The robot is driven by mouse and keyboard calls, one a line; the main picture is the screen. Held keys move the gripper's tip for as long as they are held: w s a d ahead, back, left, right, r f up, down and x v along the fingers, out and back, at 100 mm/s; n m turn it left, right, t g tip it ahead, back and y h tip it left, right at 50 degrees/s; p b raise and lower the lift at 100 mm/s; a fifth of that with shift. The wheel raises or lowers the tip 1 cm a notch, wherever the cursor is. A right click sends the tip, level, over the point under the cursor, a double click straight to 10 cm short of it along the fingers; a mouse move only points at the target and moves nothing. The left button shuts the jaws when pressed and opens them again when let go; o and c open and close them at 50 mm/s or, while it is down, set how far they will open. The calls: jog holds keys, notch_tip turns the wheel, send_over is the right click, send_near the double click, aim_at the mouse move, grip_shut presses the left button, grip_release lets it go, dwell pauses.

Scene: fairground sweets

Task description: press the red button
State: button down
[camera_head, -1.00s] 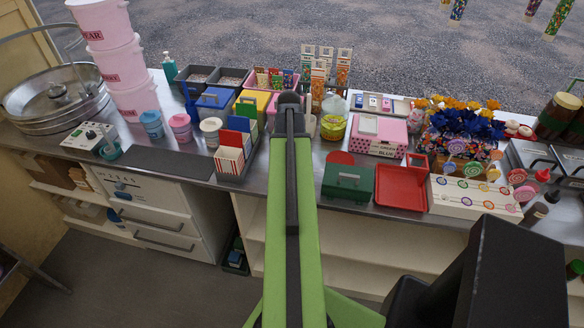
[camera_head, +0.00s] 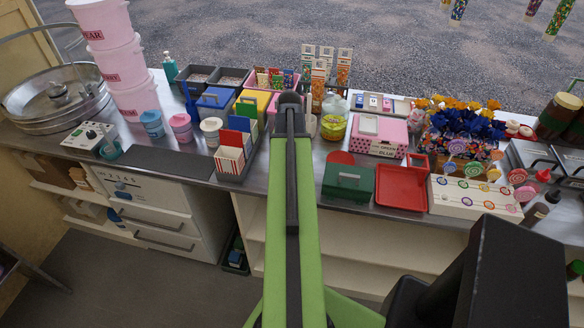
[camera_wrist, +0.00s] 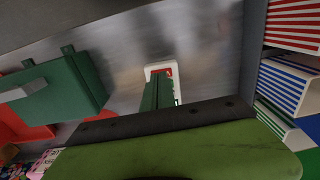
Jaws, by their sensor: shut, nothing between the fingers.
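A small white-rimmed square with red inside, which looks like the red button (camera_wrist: 168,71), lies on the metal counter (camera_wrist: 190,40) in the wrist view. My gripper (camera_wrist: 158,88), with dark green fingers, is shut and empty. The fingers overlap the square and hide most of it. I cannot tell whether they touch it. In the head view my green arm reaches over the counter, and neither the button nor the fingertips can be made out.
A dark green box (camera_head: 349,178) and a red tray (camera_head: 402,187) stand right of my arm. Striped cartons (camera_head: 230,155) stand close on its left. A pink box (camera_head: 378,137) and a jar (camera_head: 333,125) stand behind. Bare counter (camera_head: 310,185) shows beside the arm.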

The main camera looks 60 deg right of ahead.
jog(key=shift+f+b, duration=0.85)
jog(key=shift+f, duration=0.05)
notch_tip(320, 180, up, 8)
jog(key=p, duration=0.8)
